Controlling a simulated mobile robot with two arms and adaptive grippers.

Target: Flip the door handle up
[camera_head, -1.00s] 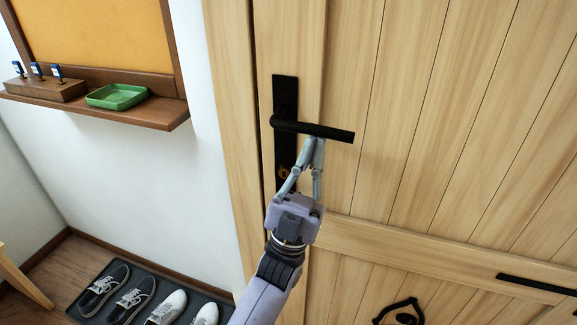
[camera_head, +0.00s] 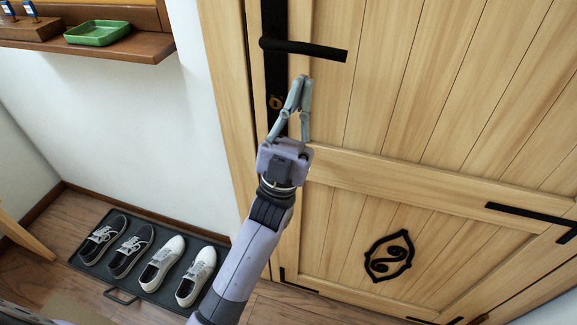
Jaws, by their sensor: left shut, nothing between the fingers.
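The black door handle (camera_head: 310,49) is a lever on a tall black plate (camera_head: 274,75). Its lever points right and slopes slightly down in the picture, on the light wooden door (camera_head: 400,110). My left gripper (camera_head: 303,80) points up at the door, just below the lever. Its fingertips are together with nothing between them, and a small gap shows between them and the lever. The lower part of the plate is partly hidden behind the gripper. My right gripper is not in view.
A wall shelf (camera_head: 110,52) with a green tray (camera_head: 97,33) is at upper left. Two pairs of shoes (camera_head: 133,249) stand on a dark mat (camera_head: 150,297) on the floor at lower left. A black emblem (camera_head: 389,257) is on the lower door.

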